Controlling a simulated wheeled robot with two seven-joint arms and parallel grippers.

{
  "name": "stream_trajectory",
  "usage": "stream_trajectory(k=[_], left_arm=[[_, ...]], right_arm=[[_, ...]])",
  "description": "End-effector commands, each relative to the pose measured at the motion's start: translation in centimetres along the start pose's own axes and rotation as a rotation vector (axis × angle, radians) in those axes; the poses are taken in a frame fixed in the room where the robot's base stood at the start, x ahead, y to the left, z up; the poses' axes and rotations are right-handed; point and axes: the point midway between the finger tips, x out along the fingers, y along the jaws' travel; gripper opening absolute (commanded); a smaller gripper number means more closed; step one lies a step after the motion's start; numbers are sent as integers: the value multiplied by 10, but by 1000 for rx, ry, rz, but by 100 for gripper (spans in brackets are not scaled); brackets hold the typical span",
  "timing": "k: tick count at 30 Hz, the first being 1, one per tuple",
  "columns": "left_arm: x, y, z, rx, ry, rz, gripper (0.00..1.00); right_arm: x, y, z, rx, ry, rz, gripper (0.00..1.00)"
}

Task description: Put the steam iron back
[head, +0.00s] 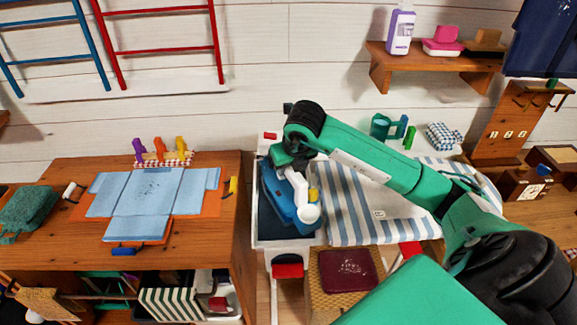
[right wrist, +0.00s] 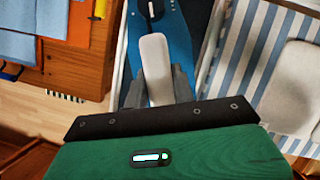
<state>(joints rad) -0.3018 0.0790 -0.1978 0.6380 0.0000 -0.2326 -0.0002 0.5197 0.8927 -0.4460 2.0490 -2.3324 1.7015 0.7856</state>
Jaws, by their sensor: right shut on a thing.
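The steam iron (head: 275,192) has a blue body and a white handle. It is over the white-rimmed, dark-floored tray (head: 286,243) at the left end of the ironing board (head: 375,215). My right gripper (head: 292,165) reaches it from the right and is shut on the handle. In the right wrist view, the fingers of my right gripper (right wrist: 157,85) flank the white handle of the iron (right wrist: 178,42). I cannot tell whether the iron touches the tray floor. My left gripper is out of view.
A wicker box (head: 335,290) stands below. A wall shelf (head: 430,62) is above.

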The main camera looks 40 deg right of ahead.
Motion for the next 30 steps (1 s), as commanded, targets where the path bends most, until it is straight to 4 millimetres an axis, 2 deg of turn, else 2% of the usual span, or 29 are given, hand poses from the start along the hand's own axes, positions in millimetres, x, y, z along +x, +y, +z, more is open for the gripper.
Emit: stream_trajectory(k=[2,3,5,6,15,21,22,26,30], left_arm=[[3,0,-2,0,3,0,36],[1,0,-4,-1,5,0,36],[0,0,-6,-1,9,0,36],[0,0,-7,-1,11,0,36],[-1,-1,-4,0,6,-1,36],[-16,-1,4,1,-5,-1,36],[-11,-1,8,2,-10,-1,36],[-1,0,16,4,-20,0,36],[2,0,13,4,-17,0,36]], right_arm=[[1,0,0,1,-5,1,0],[1,0,0,0,0,0,33],[1,0,0,0,0,0,45],[1,0,0,0,0,0,47],[0,0,0,0,0,0,47],[-14,0,6,0,0,0,47],[-16,0,5,-1,-3,0,47],[-47,0,5,-2,-7,0,47],[-81,0,5,-1,-7,1,47]])
